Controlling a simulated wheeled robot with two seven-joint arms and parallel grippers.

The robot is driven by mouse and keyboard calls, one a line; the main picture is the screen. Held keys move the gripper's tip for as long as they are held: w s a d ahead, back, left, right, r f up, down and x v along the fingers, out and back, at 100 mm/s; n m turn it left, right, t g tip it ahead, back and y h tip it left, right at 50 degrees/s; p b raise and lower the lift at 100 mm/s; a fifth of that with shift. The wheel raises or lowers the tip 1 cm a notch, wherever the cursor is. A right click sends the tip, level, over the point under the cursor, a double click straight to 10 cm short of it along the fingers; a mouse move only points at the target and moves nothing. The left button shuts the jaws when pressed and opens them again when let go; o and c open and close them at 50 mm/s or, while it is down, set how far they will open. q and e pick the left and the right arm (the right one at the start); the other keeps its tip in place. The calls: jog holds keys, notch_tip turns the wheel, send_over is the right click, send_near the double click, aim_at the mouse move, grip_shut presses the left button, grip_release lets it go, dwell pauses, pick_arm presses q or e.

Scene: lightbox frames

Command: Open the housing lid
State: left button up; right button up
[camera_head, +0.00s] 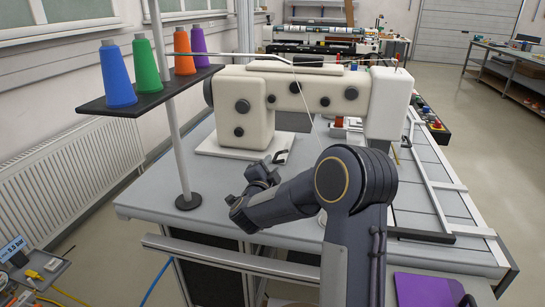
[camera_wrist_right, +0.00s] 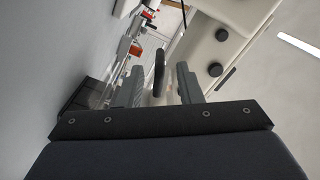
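A cream sewing machine (camera_head: 290,95) stands on the grey table. A dark handle (camera_head: 281,157) sits by its base, near the white base plate (camera_head: 225,147). I cannot clearly tell the outline of the housing lid. My right gripper (camera_head: 272,166) is just in front of the handle, partly hidden by its own wrist. In the right wrist view the right gripper (camera_wrist_right: 160,80) is open. Its two grey fingers stand on either side of the dark handle (camera_wrist_right: 158,68), with visible gaps. Whether the handle lies fully between the fingertips is unclear. My left gripper is not in view.
A thread stand with blue (camera_head: 116,75), green, orange and purple cones rises at the left; its pole (camera_head: 172,110) stands on the table. Grey rails (camera_head: 440,185) run along the right side. The table's front left (camera_head: 155,200) is clear.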

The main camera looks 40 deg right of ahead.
aim_at(275, 158)
jog(key=p+x, duration=0.1)
jog(key=x, duration=0.4)
jog(key=shift+w+d, duration=0.2)
jog(key=shift+d, duration=0.1)
grip_shut()
